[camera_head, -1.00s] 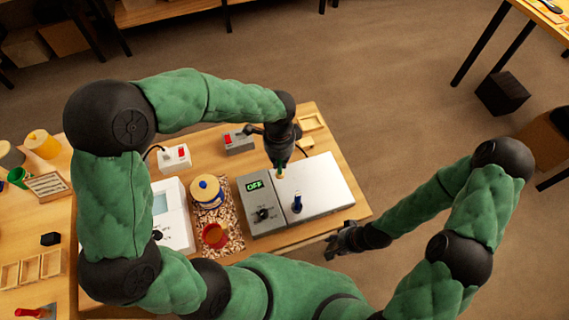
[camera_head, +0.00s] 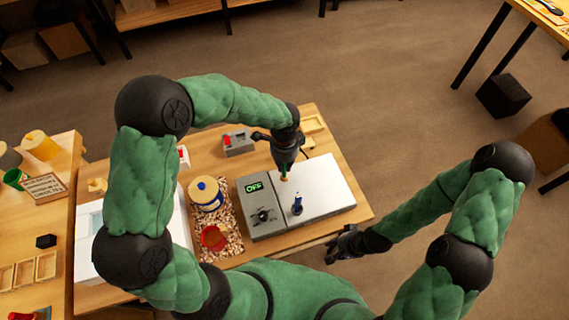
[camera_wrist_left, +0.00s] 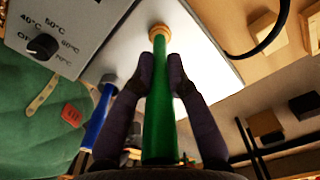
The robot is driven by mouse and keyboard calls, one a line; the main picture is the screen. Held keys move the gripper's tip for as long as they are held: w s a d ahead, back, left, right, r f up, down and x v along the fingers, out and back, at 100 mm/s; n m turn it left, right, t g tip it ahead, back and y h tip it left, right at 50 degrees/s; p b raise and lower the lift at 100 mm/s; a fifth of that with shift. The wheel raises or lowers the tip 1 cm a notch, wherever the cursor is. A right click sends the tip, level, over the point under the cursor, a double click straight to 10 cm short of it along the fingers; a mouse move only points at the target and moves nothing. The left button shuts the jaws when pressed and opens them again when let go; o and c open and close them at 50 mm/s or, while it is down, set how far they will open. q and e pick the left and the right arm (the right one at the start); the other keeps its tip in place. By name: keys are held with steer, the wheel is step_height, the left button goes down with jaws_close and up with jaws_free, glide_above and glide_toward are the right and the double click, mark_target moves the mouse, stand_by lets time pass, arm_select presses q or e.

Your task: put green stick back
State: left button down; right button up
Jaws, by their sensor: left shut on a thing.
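My left gripper (camera_head: 285,166) is shut on a green stick (camera_wrist_left: 160,112) and holds it over the silver plate of a hot plate (camera_head: 325,185), near its far left part. In the left wrist view the stick runs between the fingers to a tan ring-like end (camera_wrist_left: 160,30) at the plate. I cannot tell whether that end touches the plate. A blue stick (camera_head: 297,204) stands on the plate nearer to me; it also shows in the left wrist view (camera_wrist_left: 98,125). My right gripper (camera_head: 343,243) is beside the table's near right edge, its fingers unclear.
The hot plate's grey panel reads OFF and has a black knob (camera_head: 263,215). A grey box with a red switch (camera_head: 237,142) lies behind.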

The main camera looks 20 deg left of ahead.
arm_select(q)
steer(key=shift+f, duration=0.15)
steer(key=c, duration=1.2)
jaws_free()
step_height(320, 180, up, 12)
steer(key=p, duration=0.2)
steer(key=shift+p, duration=0.3)
